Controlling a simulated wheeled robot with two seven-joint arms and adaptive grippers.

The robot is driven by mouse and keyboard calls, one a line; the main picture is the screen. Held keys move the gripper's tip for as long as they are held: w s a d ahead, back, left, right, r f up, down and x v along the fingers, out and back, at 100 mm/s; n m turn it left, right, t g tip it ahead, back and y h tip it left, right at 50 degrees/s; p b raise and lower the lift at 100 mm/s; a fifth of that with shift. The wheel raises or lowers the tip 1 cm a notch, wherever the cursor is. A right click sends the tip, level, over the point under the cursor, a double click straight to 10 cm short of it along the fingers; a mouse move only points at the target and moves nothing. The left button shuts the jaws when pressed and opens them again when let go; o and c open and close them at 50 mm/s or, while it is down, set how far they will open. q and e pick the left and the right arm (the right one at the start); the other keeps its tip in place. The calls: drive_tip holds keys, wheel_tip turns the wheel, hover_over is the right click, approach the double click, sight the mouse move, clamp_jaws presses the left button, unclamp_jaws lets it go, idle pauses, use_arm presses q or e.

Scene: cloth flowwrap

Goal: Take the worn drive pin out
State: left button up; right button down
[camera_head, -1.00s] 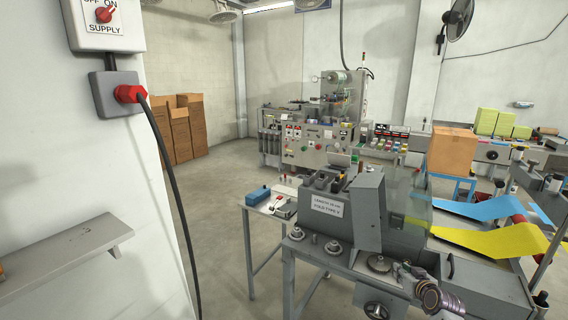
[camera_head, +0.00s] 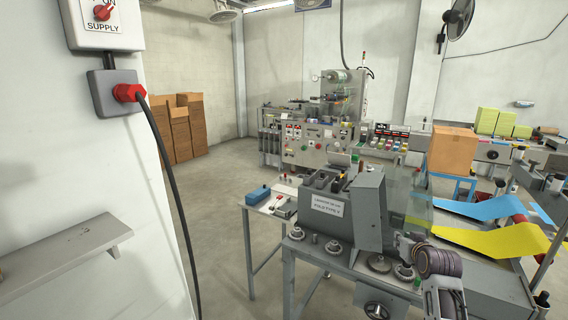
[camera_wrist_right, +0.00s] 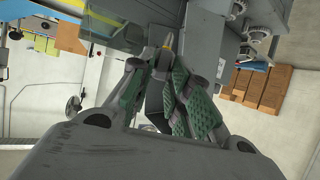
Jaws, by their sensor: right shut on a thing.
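My right gripper (camera_head: 403,243) is over the right part of the grey machine (camera_head: 325,228), beside its upright grey cover (camera_head: 369,212). In the right wrist view the fingers with green pads meet at their tips (camera_wrist_right: 163,62). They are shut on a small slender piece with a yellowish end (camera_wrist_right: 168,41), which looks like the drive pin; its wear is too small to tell. The fingers mostly hide it, and in the head view I cannot make it out. My left gripper is not in view.
Round metal knobs (camera_head: 333,248) and a disc (camera_head: 379,263) stand on the machine's bench. A side table (camera_head: 258,203) holds a blue box (camera_head: 259,193) and small tools. Yellow film (camera_head: 490,240) runs at right. Open floor (camera_head: 215,215) lies to the left.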

drive_tip(key=s+a+f+n+y+b, duration=0.15)
drive_tip(key=s+a+f, duration=0.25)
drive_tip(key=s+a, duration=0.6)
drive_tip(key=s+a+f+b, duration=0.1)
drive_tip(key=s+a+f, duration=0.2)
drive_tip(key=f, duration=0.4)
drive_tip(key=s+a+f+b, duration=0.1)
drive_tip(key=s+a+f, duration=0.3)
drive_tip(key=f, duration=0.4)
drive_tip(key=shift+s+f+y, duration=0.15)
drive_tip(key=shift+s+y, duration=0.2)
drive_tip(key=shift+s, duration=0.4)
drive_tip(key=shift+w+d+n, duration=0.1)
drive_tip(key=shift+w+n, duration=0.05)
drive_tip(key=shift+n, duration=0.1)
